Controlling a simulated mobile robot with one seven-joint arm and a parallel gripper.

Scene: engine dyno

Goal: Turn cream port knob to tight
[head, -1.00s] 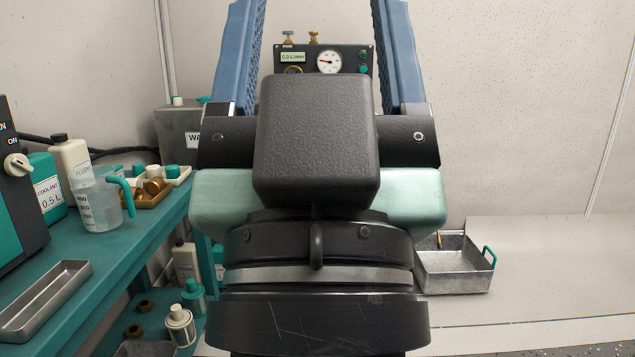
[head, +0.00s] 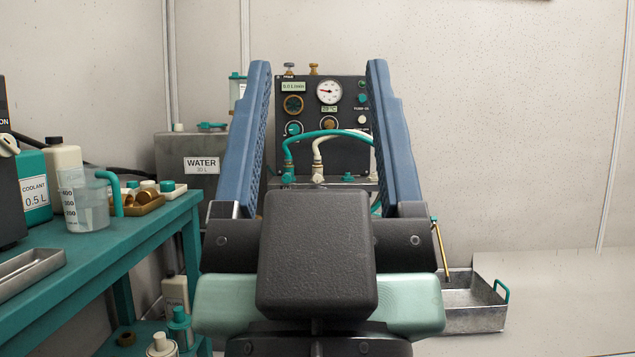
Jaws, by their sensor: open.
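My gripper (head: 318,68) is open and empty, its two blue fingers spread wide and pointing at the dark control panel (head: 348,92). The panel stands beyond the fingers and shows between them. A cream fitting (head: 317,172) with a cream hose (head: 335,137) sits low at the panel's front, beside a teal fitting (head: 288,172) with a teal hose (head: 310,136). Which cream part is the port knob is too small to tell. The fingers appear to touch nothing. My gripper's body hides what lies below the fittings.
A teal bench (head: 150,222) on the left holds a measuring jug (head: 86,205), a coolant container (head: 35,190) and a tray of caps (head: 140,204). A grey water tank (head: 180,160) stands behind it. A metal bin (head: 475,305) is at the right.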

